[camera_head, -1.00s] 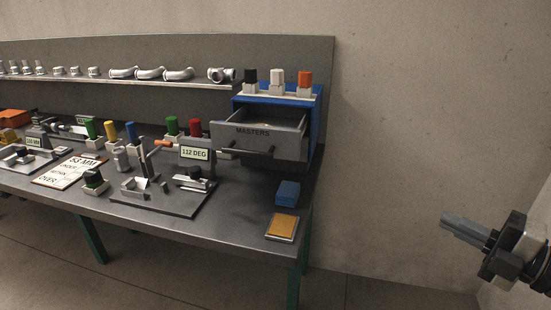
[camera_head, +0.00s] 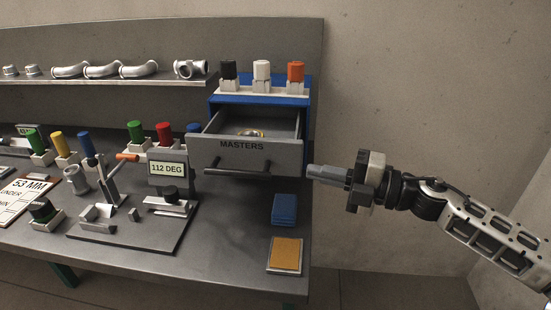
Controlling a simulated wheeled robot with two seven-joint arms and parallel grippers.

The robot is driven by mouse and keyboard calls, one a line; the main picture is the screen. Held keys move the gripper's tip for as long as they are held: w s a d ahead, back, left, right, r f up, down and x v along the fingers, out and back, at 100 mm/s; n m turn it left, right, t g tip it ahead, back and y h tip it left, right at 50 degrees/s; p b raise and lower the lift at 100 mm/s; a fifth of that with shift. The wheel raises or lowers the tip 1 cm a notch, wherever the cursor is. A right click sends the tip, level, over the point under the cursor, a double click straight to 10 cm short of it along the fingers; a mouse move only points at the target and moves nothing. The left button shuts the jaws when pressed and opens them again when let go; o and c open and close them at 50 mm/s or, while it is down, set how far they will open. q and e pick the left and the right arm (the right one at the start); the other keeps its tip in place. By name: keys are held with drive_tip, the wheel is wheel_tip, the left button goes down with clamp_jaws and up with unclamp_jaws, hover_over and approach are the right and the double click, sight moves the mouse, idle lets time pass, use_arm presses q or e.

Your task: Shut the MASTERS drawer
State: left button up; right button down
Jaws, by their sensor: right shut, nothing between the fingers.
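The MASTERS drawer (camera_head: 285,156) is a grey drawer in a blue cabinet (camera_head: 300,98) at the back right of the bench. It stands pulled out, and small metal and yellowish parts show inside it. Its dark bar handle (camera_head: 238,172) runs across the lower front. My right gripper (camera_head: 312,172) is shut and empty. Its fingertips point left and appear just right of the drawer's front corner; I cannot tell whether they touch it. My left gripper is not in view.
Black, white and orange knobs (camera_head: 262,70) stand on the cabinet. A gauge with a 112 DEG display (camera_head: 167,169) stands left of the drawer. A blue block (camera_head: 284,209) and a tan pad (camera_head: 285,254) lie on the bench (camera_head: 225,235) below. A shelf holds pipe castings (camera_head: 138,71).

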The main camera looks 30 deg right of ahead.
use_arm(q)
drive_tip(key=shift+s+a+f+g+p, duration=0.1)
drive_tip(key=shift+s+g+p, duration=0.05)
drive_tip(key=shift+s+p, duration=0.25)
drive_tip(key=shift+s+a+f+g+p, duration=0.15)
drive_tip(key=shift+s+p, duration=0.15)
drive_tip(key=shift+p, duration=0.2)
use_arm(e)
drive_tip(key=x, duration=0.8)
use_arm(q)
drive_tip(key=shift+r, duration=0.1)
use_arm(e)
drive_tip(key=shift+a, duration=0.1)
